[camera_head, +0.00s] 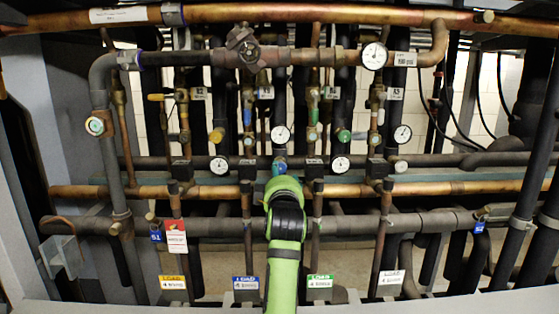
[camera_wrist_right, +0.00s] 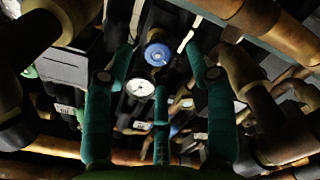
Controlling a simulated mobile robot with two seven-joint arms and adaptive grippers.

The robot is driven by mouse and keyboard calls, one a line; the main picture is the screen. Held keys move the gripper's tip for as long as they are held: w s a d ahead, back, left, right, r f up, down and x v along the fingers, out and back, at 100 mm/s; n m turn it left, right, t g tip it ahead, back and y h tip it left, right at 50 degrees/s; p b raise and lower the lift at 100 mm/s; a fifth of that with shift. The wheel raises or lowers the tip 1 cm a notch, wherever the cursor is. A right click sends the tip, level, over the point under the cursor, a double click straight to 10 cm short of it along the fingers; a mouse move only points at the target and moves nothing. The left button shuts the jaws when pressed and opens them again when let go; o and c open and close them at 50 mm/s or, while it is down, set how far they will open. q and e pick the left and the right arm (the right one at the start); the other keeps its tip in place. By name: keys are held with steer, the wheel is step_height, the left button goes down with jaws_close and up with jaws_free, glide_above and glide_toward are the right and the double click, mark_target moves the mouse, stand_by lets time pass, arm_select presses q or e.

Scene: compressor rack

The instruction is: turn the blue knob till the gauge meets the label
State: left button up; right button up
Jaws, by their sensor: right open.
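The blue knob (camera_head: 279,166) is at the middle of the rack in the head view, partly hidden by my right arm. In the right wrist view the blue knob (camera_wrist_right: 157,55) shows face-on, with a round white gauge (camera_wrist_right: 140,88) just below it. My right gripper (camera_head: 284,186) is in front of the knob, mostly hidden by its own wrist. Its teal fingers (camera_wrist_right: 158,62) are open, one on each side of the knob, apparently not touching it. A larger gauge (camera_head: 374,56) has a small white label (camera_head: 405,59) to its right; its print and needle are too small to read. My left gripper is not in view.
Copper pipes (camera_head: 440,188) and dark pipes (camera_head: 180,163) cross the rack close around my right gripper. Several other gauges, such as one (camera_head: 281,134) above the knob, and coloured valve handles are nearby. Tags hang below, including a red and white tag (camera_head: 176,238).

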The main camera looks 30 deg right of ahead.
mark_target(281, 169)
steer(key=shift+w+d+r, duration=0.1)
steer(key=shift+w+d, duration=0.05)
steer(key=shift+w, duration=0.1)
steer(key=shift+r, duration=0.2)
steer(key=shift+w+d+r, duration=0.15)
steer(key=shift+w+d, duration=0.15)
steer(key=shift+w, duration=0.15)
steer(key=shift+w+d+r, duration=0.15)
steer(key=shift+w+d, duration=0.1)
steer(key=shift+w, duration=0.2)
steer(key=x, duration=0.3)
steer(key=shift+w+d+f, duration=0.2)
steer(key=shift+w+f, duration=0.05)
steer(key=shift+w, duration=0.05)
steer(key=shift+s+a+r, duration=0.1)
steer(key=shift+s+r, duration=0.05)
steer(key=c, duration=1)
jaws_close()
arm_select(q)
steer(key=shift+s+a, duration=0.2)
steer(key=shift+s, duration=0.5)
